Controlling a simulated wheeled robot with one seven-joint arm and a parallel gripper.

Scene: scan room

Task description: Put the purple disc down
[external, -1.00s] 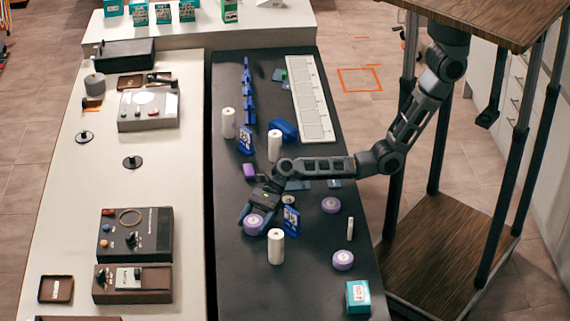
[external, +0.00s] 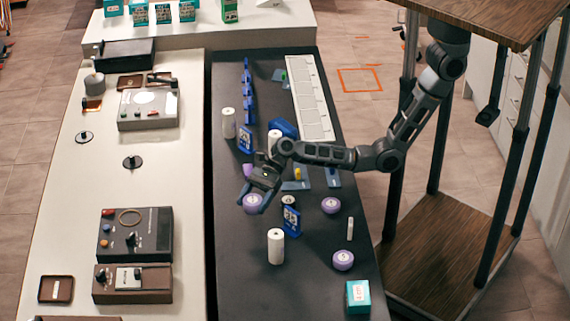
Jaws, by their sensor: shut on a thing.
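A purple disc (external: 252,204) with a pale top is held between the fingers of my gripper (external: 256,200), which is shut on it over the black table (external: 228,290). The gripper reaches down and to the left from my arm. The disc appears to be above the table, but its exact height is hard to tell. Two similar purple discs stand on the table to the right: one in the middle (external: 330,205) and one nearer the front (external: 343,260).
White cylinders (external: 276,247) and a blue block with markings (external: 290,219) stand near the gripper. A teal box (external: 357,296) is at the front right. The table's front left is bare.

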